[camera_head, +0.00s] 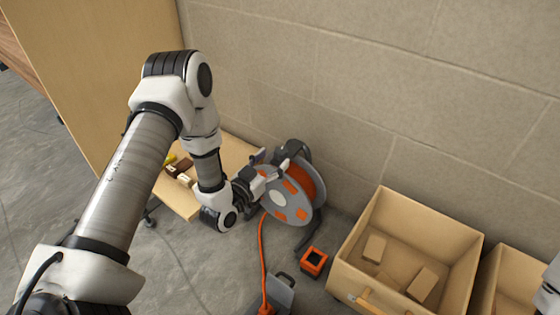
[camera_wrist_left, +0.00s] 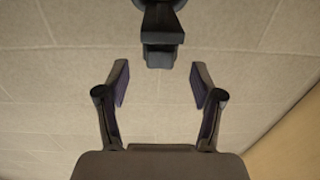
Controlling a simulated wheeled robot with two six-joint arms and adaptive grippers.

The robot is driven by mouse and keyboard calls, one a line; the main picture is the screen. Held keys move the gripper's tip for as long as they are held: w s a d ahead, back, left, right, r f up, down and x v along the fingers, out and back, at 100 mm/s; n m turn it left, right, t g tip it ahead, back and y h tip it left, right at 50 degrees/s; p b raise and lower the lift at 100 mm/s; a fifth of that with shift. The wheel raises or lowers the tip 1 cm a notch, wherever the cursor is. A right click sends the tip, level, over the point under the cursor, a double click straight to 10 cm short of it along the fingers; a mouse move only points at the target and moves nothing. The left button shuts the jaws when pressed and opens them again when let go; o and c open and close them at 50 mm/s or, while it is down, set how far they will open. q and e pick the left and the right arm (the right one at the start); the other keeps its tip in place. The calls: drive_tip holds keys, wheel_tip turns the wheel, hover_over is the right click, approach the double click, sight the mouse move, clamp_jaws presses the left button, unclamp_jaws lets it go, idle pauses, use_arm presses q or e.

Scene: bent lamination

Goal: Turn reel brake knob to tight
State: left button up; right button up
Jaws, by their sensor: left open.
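The cable reel (camera_head: 290,210) stands on the floor against the wall, with a grey side disc, orange patches and orange cable wound behind it. My left gripper (camera_head: 262,165) is at the reel's upper left, in front of its dark top frame (camera_head: 294,150). In the left wrist view my left gripper (camera_wrist_left: 159,84) is open, with nothing between its fingers. A dark blocky part (camera_wrist_left: 162,35) lies just beyond the fingertips, centred between them. I cannot tell whether it is the brake knob, and the knob's setting cannot be read. My right gripper is not in view.
Orange cable (camera_head: 262,250) runs down from the reel across the floor. A small orange-and-black box (camera_head: 313,262) sits near the reel's foot. A wooden crate (camera_head: 450,240) holding blocks stands at right. A wooden board (camera_head: 225,150) with small items lies left of the reel.

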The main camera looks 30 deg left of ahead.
sight(277, 157)
use_arm(q)
drive_tip(key=w, duration=0.1)
drive_tip(key=w+b, duration=0.1)
drive_tip(key=w, duration=0.1)
drive_tip(key=shift+d+f, duration=0.15)
drive_tip(key=shift+f, duration=0.05)
drive_tip(key=shift+w+r, duration=0.15)
drive_tip(key=shift+w, duration=0.35)
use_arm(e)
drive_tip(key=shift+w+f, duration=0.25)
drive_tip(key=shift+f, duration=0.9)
use_arm(q)
drive_tip(key=shift+c, duration=0.4)
drive_tip(key=c, duration=1.1)
